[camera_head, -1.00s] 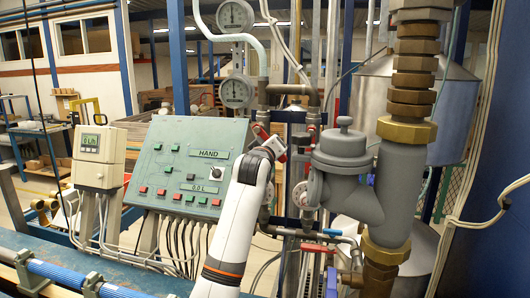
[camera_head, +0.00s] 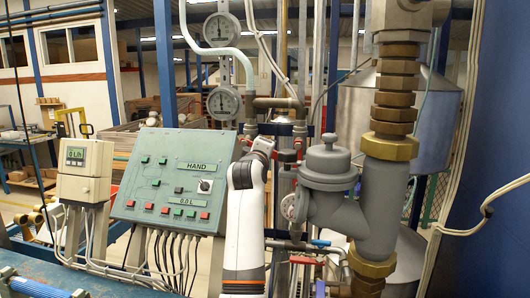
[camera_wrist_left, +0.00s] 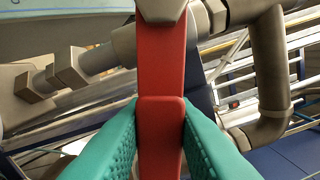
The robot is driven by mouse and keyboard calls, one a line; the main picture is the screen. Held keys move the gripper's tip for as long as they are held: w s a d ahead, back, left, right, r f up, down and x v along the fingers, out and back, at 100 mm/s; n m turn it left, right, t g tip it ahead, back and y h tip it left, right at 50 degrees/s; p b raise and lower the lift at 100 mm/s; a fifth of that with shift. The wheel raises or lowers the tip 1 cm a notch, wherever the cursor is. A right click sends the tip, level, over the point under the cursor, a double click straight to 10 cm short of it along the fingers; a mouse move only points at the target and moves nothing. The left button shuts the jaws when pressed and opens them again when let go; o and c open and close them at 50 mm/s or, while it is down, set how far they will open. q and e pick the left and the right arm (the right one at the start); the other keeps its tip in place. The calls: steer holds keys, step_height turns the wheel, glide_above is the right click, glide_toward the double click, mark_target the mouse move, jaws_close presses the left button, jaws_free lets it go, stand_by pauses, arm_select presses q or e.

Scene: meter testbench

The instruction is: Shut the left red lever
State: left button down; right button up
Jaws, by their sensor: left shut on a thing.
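The red lever (camera_wrist_left: 161,70) runs up the middle of the left wrist view, joined to a grey metal fitting at the top. The teal fingers of my left gripper (camera_wrist_left: 160,118) are shut on the lever from both sides. In the head view my white left arm rises to the pipes right of the control panel. Its wrist hides most of the gripper and the held lever there. My right gripper is in neither view.
The green control panel (camera_head: 175,170) stands close left of my arm. A grey meter body (camera_head: 328,165) and brass-fitted pipe (camera_head: 388,148) stand to its right. A red handle (camera_head: 303,260) and a blue handle (camera_head: 320,243) sit lower on the pipes. Cables hang below the panel.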

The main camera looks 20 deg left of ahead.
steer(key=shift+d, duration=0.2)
arm_select(q)
steer(key=c, duration=1.2)
jaws_free()
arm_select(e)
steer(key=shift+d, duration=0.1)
arm_select(q)
steer(key=shift+s, duration=0.1)
steer(key=b+v, duration=0.4)
steer(key=v, duration=0.8)
steer(key=shift+b, duration=0.3)
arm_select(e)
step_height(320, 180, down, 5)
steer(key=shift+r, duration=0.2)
arm_select(q)
steer(key=shift+f, duration=0.1)
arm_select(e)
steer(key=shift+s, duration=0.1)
